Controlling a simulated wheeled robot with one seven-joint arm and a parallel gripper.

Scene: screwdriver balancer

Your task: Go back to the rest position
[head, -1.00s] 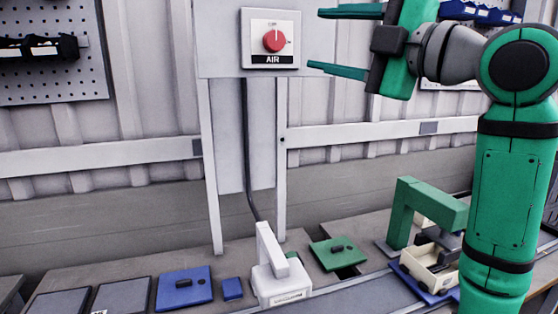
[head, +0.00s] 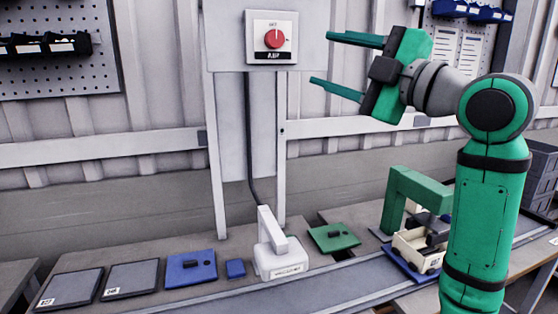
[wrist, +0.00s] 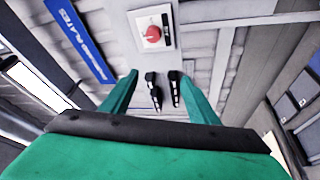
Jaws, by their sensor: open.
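My gripper (head: 322,58) is green with a dark band and sits raised at the upper right in the head view. Its two fingers point left and are spread apart, with nothing seen between them. They are near the right side of the AIR switch panel (head: 286,58), with its red knob (head: 274,39); I cannot tell the distance in depth. In the wrist view my gripper (wrist: 158,85) also shows open, with the red knob (wrist: 153,34) beyond the fingers. My arm is bent, with its elbow at the right.
A pegboard (head: 60,80) hangs at left. The air around my gripper looks clear.

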